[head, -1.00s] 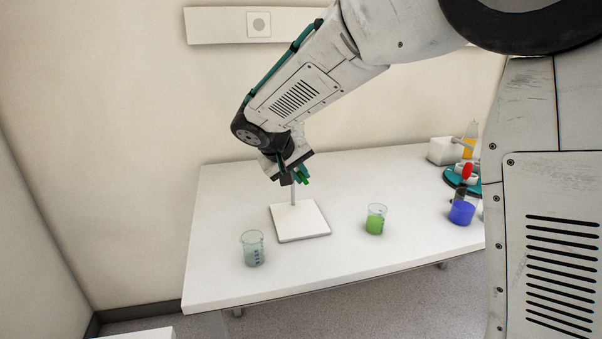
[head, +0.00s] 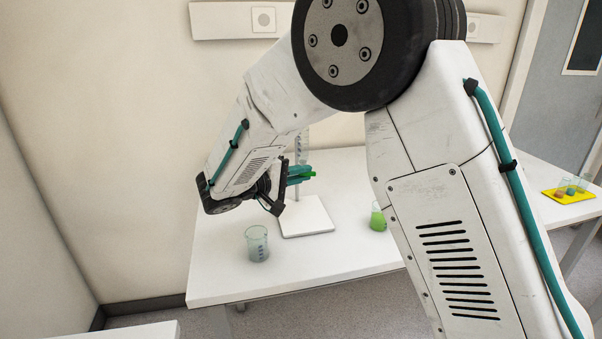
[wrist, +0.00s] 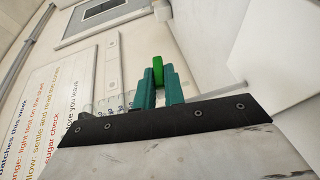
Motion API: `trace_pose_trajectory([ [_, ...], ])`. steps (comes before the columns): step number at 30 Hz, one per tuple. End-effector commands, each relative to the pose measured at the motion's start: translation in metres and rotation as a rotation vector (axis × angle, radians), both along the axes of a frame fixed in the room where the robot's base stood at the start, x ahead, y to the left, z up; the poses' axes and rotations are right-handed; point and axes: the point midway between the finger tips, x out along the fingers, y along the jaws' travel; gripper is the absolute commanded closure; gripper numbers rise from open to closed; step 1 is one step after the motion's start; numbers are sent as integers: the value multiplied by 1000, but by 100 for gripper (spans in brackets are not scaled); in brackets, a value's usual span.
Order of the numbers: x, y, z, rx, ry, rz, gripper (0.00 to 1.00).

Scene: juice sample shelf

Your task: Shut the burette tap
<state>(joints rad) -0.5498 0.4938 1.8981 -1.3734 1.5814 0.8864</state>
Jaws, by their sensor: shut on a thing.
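The burette (head: 302,146) is a clear marked tube upright above a square white stand base (head: 306,219). Its green tap (head: 312,174) shows at the ends of my gripper's teal fingers (head: 300,174), which reach it from the left. In the wrist view my gripper (wrist: 159,84) is shut on the green tap (wrist: 157,62), which sticks up between the fingers. The marked burette tube (wrist: 108,103) lies just left of the fingers there. The fingers hide part of the tap, so its exact angle is unclear.
A clear beaker (head: 257,244) stands at the front left of the white table (head: 225,275). A beaker of green liquid (head: 377,218) stands right of the stand, partly behind my arm. A yellow tray (head: 571,196) with small beakers is at far right.

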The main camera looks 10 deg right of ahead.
Motion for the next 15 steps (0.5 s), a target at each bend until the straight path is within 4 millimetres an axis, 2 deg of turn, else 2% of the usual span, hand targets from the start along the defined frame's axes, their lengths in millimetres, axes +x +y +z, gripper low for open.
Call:
trace_pose_trajectory([
  [6, -1, 0, -3, -101, 3, -2, 100],
  [15, -1, 0, -3, -152, 3, -2, 100],
])
